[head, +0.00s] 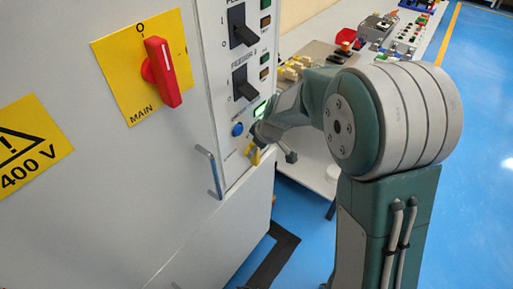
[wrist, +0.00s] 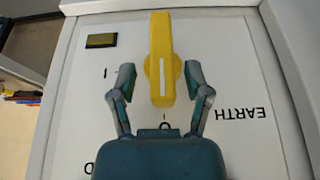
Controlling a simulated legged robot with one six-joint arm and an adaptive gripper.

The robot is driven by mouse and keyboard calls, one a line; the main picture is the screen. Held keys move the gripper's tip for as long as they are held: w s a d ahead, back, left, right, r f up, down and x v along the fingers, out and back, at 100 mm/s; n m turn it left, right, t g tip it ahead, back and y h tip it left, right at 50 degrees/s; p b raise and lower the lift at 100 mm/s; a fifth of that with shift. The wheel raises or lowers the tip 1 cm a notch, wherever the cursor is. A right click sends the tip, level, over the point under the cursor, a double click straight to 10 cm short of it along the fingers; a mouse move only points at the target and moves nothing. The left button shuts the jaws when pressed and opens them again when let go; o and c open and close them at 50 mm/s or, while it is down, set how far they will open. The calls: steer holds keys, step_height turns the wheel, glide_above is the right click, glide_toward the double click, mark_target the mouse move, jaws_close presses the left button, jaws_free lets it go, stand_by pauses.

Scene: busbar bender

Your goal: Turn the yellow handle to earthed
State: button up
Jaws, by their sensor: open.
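The yellow handle (wrist: 162,50) shows in the wrist view on a white panel, with a white line along it. Its long axis runs up and down in that view, and the line's lower end is near a small mark. The word EARTH (wrist: 242,113) is printed to its right, upside down. My gripper (wrist: 161,82) is open, one finger on each side of the handle's lower part, with gaps showing. In the head view only a small yellow bit of the handle (head: 255,156) shows beside my gripper (head: 270,145); my arm hides much of that area.
A grey cabinet carries a red MAIN switch (head: 162,72) on a yellow plate, black feeder switches (head: 243,84) and a blue button (head: 237,129). A metal door handle (head: 209,172) sticks out at the left. A bench with parts (head: 318,60) stands behind my arm.

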steer(key=shift+a, duration=0.35)
steer(key=shift+d, duration=0.1)
jaws_close()
steer(key=shift+s+d, duration=0.1)
steer(key=shift+d, duration=0.05)
steer(key=shift+f, duration=0.1)
steer(key=shift+w+d+f+m+g+y, duration=0.35)
steer(key=shift+m+g+y, duration=0.4)
steer(key=shift+g+y, duration=1.25)
steer(key=shift+w+d+f+m+g+y, duration=0.2)
steer(key=shift+w+f+m+g+y, duration=0.35)
steer(key=shift+g+y, duration=1.4)
steer(key=shift+w+d+f+m+g+y, duration=0.25)
steer(key=shift+f+m+g+y, duration=0.25)
steer(key=shift+m+g+y, duration=1)
steer(key=shift+s+n+g+y, duration=0.1)
steer(key=shift+n+g+y, duration=0.35)
steer(key=shift+y, duration=0.4)
